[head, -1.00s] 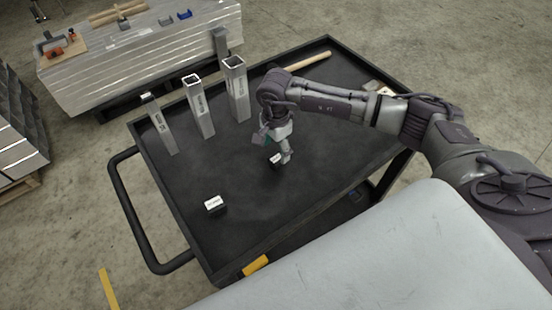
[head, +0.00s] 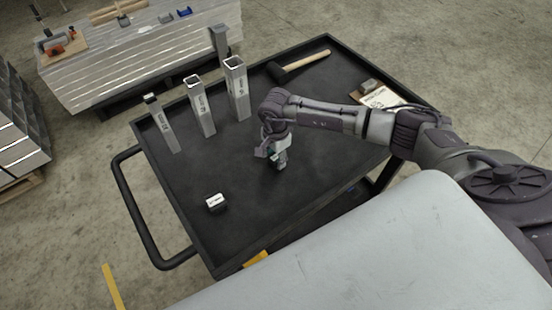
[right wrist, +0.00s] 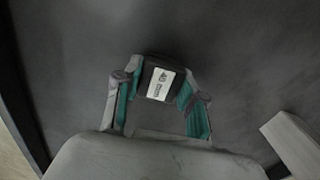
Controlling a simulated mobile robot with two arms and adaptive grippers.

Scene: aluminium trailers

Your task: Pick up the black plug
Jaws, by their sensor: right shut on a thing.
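My right gripper (head: 281,165) points down over the middle of the black cart top. In the right wrist view the two teal-lined fingers of the gripper (right wrist: 160,98) are shut on a black plug (right wrist: 143,72) with a white label reading 40 mm. In the head view the gripper hides this plug. I cannot tell whether it is clear of the cart top. A second black plug (head: 216,207) with a white label on top stands on the cart nearer the front left. My left gripper is not in view.
Three upright square metal tubes (head: 164,130) (head: 201,110) (head: 237,92) stand along the back left of the cart (head: 235,178). A mallet (head: 300,66) lies at its back edge, a clipboard (head: 383,97) at its right. The cart has a raised rim.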

